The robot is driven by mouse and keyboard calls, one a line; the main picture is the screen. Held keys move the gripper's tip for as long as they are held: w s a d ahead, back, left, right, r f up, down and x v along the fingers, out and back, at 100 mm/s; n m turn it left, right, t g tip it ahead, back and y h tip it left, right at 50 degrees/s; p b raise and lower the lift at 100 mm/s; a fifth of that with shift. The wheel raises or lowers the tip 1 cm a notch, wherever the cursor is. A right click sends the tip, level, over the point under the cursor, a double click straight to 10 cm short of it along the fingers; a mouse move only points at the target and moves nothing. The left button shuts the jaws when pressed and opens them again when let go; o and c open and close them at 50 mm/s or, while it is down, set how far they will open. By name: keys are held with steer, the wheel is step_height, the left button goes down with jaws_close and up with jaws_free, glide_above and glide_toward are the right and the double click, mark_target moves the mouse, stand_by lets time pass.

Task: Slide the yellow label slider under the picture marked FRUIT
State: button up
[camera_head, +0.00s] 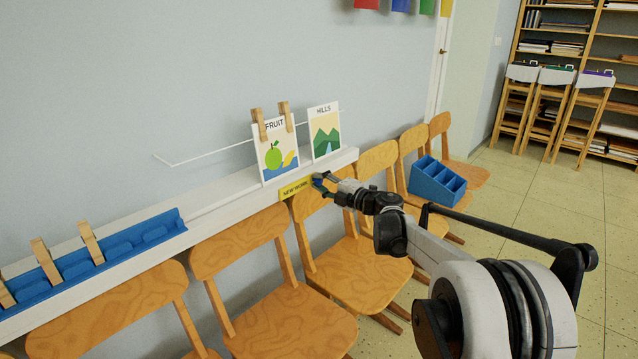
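The yellow label slider (294,188), reading NEW WORK, sits on the front face of the white wall ledge (228,204). It lies below the right part of the picture marked FRUIT (275,158) and the gap beside it. The FRUIT picture shows a green apple and has two wooden clothespins on its top edge. The picture marked HILLS (326,133) stands to its right. My gripper (318,183) is at the right end of the slider, very close to it or touching. Its fingers are small and partly overlapped, so whether they are open, shut or holding the slider is unclear.
A thin white wire (215,152) runs along the wall behind the pictures. A blue tray (125,246) with clothespins sits on the ledge at left. Wooden chairs (265,265) line the wall below the ledge. A blue compartment box (437,183) rests on a chair at right.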

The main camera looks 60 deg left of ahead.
steer(key=o, duration=0.5)
steer(key=shift+s, duration=0.1)
steer(key=shift+o, duration=0.2)
steer(key=v, duration=1.2)
